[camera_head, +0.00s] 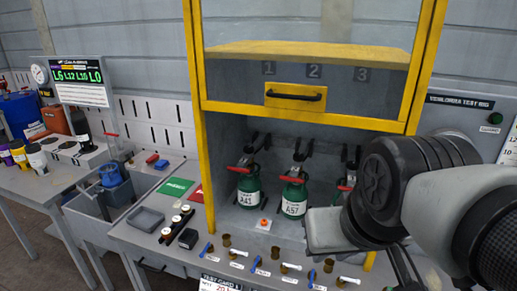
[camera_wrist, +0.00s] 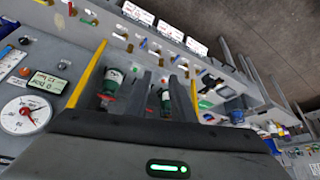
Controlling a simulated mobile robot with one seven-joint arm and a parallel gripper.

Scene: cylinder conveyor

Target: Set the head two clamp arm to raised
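The head two clamp arm (camera_head: 303,152) is a black forked piece below the number 2 in the camera_head view. It slants up above the green cylinder labelled A57 (camera_head: 294,197), which has a red lever on top. I cannot tell its exact setting; it looks much like the head one clamp arm (camera_head: 257,143). My gripper stands in front of the bay's right side, with its fingers mostly hidden in the camera_head view. In the camera_wrist view my gripper (camera_wrist: 165,75) shows two dark fingers apart with nothing between them, and green cylinders beyond.
The yellow frame (camera_head: 207,150) and clear guard with its black handle (camera_head: 296,94) stand above the bay. Cylinder A41 (camera_head: 249,190) is left; a third cylinder (camera_head: 345,188) is partly hidden by my arm. Small valves and brass fittings (camera_head: 275,252) line the front bench.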

